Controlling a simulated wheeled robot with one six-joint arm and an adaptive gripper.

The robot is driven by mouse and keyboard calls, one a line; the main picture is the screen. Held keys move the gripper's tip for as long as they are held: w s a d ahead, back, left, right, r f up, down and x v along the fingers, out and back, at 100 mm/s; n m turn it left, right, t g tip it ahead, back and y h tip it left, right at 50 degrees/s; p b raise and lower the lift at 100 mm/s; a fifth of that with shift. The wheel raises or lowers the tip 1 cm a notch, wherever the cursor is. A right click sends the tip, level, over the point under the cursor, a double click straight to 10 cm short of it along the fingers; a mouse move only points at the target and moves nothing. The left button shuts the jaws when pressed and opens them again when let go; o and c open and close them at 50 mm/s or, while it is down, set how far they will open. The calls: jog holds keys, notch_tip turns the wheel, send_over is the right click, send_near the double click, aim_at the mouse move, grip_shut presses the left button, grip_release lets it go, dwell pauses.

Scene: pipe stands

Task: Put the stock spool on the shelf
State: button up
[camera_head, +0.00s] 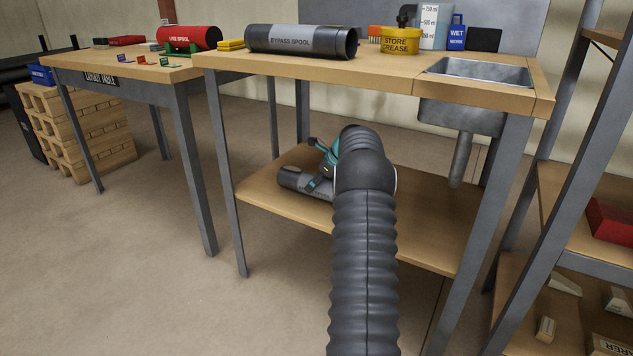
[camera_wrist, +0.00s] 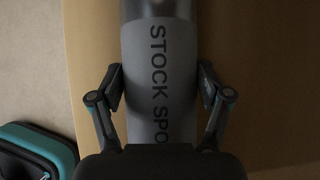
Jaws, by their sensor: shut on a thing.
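The stock spool (camera_wrist: 155,85) is a dark grey pipe with a lighter grey label band reading "STOCK SPO", the rest hidden by my gripper's body. In the head view the stock spool (camera_head: 296,181) lies level at the lower shelf, its left end showing and the rest behind my arm. My gripper (camera_wrist: 160,88) has one finger on each side of the label band, shut on the spool. In the head view my gripper (camera_head: 322,172) is partly hidden by my arm. The lower shelf (camera_head: 430,225) is a wooden board under the bench. I cannot tell whether the spool touches it.
The bench top (camera_head: 385,70) above holds a bypass spool (camera_head: 290,40), a store grease tub (camera_head: 399,42) and a sink (camera_head: 480,72), whose drain pipe (camera_head: 462,158) hangs below. Bench legs (camera_head: 225,175) flank the shelf. A rack (camera_head: 560,175) stands at right. The shelf's right part is clear.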

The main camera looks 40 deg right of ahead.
dwell(0.9)
jog(key=o, duration=1.4)
jog(key=shift+f, duration=0.1)
jog(key=shift+c, duration=0.2)
jog(key=shift+o, duration=0.4)
jog(key=shift+o, duration=1.3)
jog(key=shift+f, duration=0.1)
jog(key=shift+f, duration=0.1)
